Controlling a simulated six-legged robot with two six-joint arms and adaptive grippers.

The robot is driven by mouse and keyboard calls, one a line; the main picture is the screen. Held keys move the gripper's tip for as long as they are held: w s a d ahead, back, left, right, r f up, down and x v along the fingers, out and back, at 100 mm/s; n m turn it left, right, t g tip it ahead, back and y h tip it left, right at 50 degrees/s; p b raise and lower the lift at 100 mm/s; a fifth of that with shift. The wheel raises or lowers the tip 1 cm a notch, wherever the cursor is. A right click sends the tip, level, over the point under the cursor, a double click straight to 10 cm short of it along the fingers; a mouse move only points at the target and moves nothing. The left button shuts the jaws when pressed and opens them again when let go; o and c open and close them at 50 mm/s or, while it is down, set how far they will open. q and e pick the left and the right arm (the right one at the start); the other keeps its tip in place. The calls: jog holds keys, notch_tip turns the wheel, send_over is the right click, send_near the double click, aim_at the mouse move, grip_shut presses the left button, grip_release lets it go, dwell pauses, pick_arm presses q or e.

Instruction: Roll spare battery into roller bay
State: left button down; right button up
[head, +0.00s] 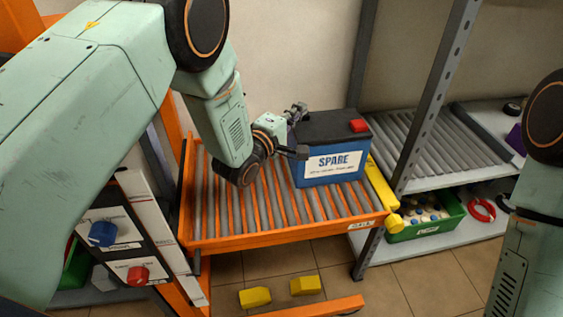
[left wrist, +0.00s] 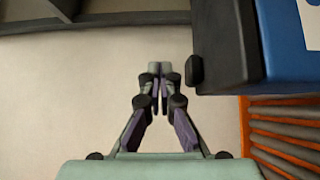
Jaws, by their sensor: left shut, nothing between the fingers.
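The spare battery (head: 335,170) is a blue box with a black top, a red cap and a white SPARE label. It sits upright on the orange roller cart (head: 290,238), at its right part. My left gripper (head: 298,110) is shut and empty, at the battery's left end near its top. In the left wrist view the closed fingertips (left wrist: 158,68) are just left of the battery's black end (left wrist: 228,45), with a narrow gap visible. The roller bay (head: 440,140) is on the grey shelf at right, with empty rollers in view. My right gripper is not in view.
A yellow bar (head: 384,182) lies between cart and shelf. A grey upright post (head: 436,95) stands at the bay's near side. Below are a green crate (head: 437,226) and a red ring (head: 481,210).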

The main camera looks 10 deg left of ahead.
pick_arm(q)
jog(key=s+a, duration=0.2)
jog(key=a, duration=0.3)
jog(key=f+b, duration=0.2)
jog(key=f, duration=0.3)
jog(key=f+b, duration=0.2)
jog(key=f, duration=0.3)
jog(key=f+b, duration=0.2)
jog(key=f, duration=0.3)
jog(key=shift+d, duration=0.25)
jog(key=shift+w+d+f+b, duration=0.15)
jog(key=shift+d+b, duration=0.05)
jog(key=shift+b, duration=0.2)
jog(key=shift+d+r, duration=0.2)
jog(key=shift+d, duration=0.1)
jog(key=shift+w, duration=0.1)
